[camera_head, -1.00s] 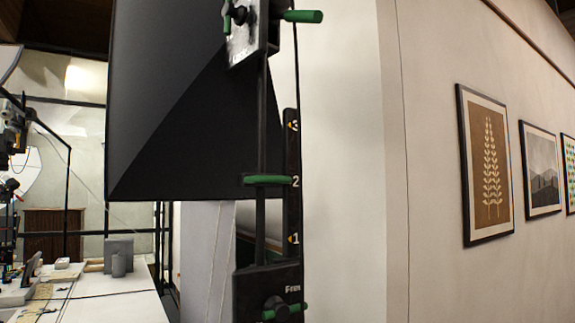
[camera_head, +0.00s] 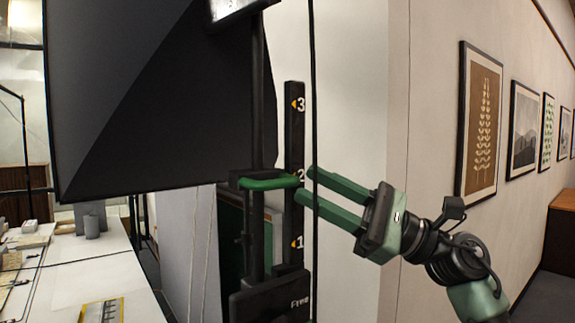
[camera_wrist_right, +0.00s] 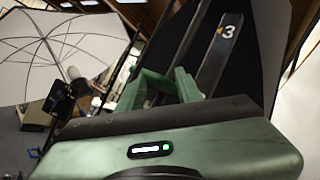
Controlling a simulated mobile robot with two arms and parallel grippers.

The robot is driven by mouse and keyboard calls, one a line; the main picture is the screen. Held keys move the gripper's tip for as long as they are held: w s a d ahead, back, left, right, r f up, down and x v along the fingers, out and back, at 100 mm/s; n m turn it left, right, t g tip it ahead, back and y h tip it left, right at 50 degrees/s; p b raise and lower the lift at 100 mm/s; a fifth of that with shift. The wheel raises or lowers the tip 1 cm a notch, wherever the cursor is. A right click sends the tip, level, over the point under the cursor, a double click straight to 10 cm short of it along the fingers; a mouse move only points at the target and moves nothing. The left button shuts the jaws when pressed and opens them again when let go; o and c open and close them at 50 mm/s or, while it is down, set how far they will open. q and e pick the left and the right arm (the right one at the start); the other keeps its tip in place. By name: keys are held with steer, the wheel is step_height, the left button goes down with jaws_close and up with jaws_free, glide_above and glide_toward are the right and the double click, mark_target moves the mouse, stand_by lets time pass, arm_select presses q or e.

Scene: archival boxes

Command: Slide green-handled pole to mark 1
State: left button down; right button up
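The green handle (camera_head: 268,183) sticks out sideways from a dark upright pole, level with mark 2 on the numbered scale strip (camera_head: 294,215). Mark 1 (camera_head: 298,242) is below it and mark 3 (camera_head: 299,104) above. My right gripper (camera_head: 306,182) comes in from the right, its two green fingers apart and pointing left at the handle's right end. I cannot tell whether the handle's end is between the fingertips. The right wrist view shows the parted green fingers (camera_wrist_right: 168,86) and mark 3 (camera_wrist_right: 228,31). My left gripper is not in view.
A pale wall (camera_head: 350,80) with framed pictures (camera_head: 483,120) stands right. A white table (camera_head: 85,265) is at lower left. A white umbrella (camera_wrist_right: 50,55) shows in the right wrist view.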

mark_target(286, 181)
steer(key=a+n+h+p, duration=0.1)
steer(key=n+h, duration=0.1)
steer(key=n, duration=0.1)
steer(key=a+r+n+h+p, duration=0.1)
steer(key=a+n+h, duration=0.1)
steer(key=s+a+n+g+h+p, duration=0.1)
steer(key=n+h, duration=0.2)
steer(key=shift+a+r+n, duration=0.25)
steer(key=shift+a+n, duration=0.05)
steer(key=shift+a, duration=0.05)
steer(key=shift+w+a+f+p, duration=0.1)
steer(key=shift+a+f+p, duration=0.1)
steer(key=shift+a+p, duration=0.35)
steer(key=shift+a, duration=0.1)
jaws_close()
stand_by(0.9)
